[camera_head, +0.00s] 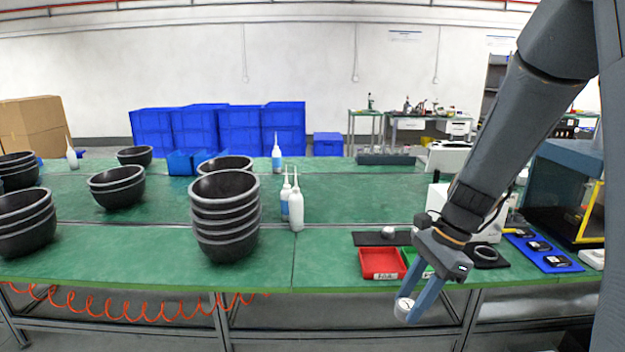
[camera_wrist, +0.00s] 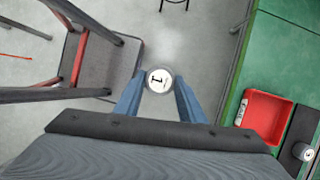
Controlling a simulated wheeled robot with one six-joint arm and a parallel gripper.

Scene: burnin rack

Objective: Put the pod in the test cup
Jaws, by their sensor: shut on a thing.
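My gripper (camera_head: 409,306) is shut on a white round pod (camera_head: 402,309), out in front of the bench's front edge. In the wrist view the pod (camera_wrist: 159,79) sits between the blue fingertips, its pale face marked with a dark "1". A dark round cup-like ring (camera_head: 486,253), perhaps the test cup, lies on a black pad right of my gripper, partly behind my arm. It is apart from the pod, and I cannot see into it. A second round, pale-topped piece (camera_head: 388,232) sits on a black mat (camera_head: 365,239); it also shows in the wrist view (camera_wrist: 303,152).
A red tray (camera_head: 382,263) and a partly hidden green tray (camera_head: 410,256) stand near the bench edge. A blue mat (camera_head: 545,255) with dark items lies at right. Stacked black bowls (camera_head: 225,217) and bottles stand left. A red-framed stool (camera_wrist: 95,65) stands on the floor.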

